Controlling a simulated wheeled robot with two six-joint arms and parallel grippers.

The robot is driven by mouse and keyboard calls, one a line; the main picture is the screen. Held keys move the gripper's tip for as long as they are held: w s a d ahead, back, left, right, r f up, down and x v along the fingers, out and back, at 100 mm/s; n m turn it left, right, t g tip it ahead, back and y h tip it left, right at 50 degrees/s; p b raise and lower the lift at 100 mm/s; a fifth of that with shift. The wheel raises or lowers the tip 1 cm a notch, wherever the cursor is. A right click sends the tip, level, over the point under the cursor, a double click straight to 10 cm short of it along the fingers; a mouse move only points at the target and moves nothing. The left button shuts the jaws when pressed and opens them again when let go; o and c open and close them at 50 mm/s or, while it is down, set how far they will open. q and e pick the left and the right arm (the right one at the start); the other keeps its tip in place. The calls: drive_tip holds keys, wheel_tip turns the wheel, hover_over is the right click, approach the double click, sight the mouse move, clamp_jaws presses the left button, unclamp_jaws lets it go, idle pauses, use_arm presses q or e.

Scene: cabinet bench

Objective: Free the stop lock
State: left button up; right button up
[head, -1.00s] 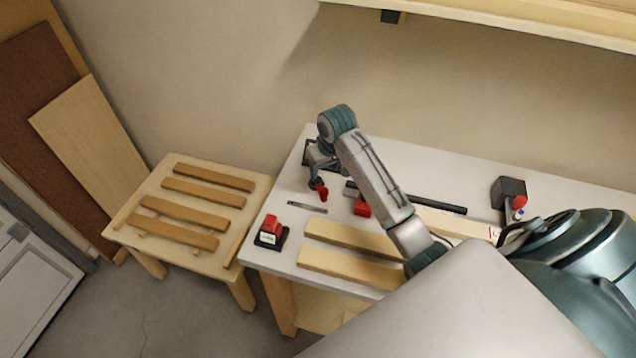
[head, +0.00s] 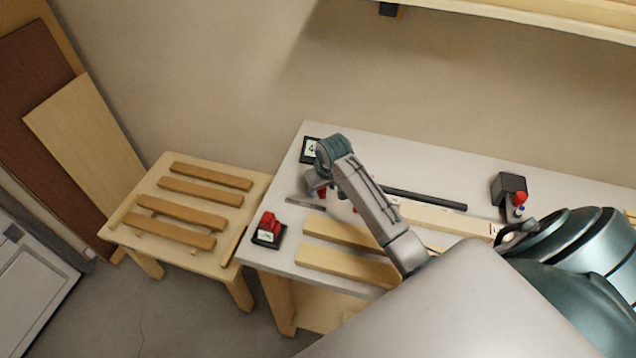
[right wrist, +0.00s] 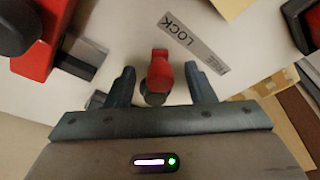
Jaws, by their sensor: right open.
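The stop lock's red lever (right wrist: 158,75) stands between the two open fingers of my right gripper (right wrist: 160,88) in the right wrist view. I cannot tell whether either finger touches it. A grey label reading LOCK (right wrist: 193,42) lies on the bench just beyond the lever; it also shows in the head view (head: 305,204). In the head view my right gripper (head: 322,188) is low over the bench and my arm hides most of the lock. A red block (right wrist: 38,52) with a black knob and metal piece is left of the fingers in the right wrist view. My left gripper is not in view.
A red switch on a black base (head: 269,230) sits at the bench's left front corner. Wooden boards (head: 346,266) lie along the front. A dark rail (head: 425,198) runs to the right, towards a black block (head: 510,189). A slatted side table (head: 150,238) stands left.

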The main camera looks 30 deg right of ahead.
drive_tip(key=c, duration=0.7)
drive_tip(key=shift+o, duration=0.2)
drive_tip(key=shift+a, duration=0.15)
drive_tip(key=shift+w+a+p, duration=0.4)
drive_tip(key=shift+a+p, duration=0.05)
drive_tip(key=shift+a, duration=0.45)
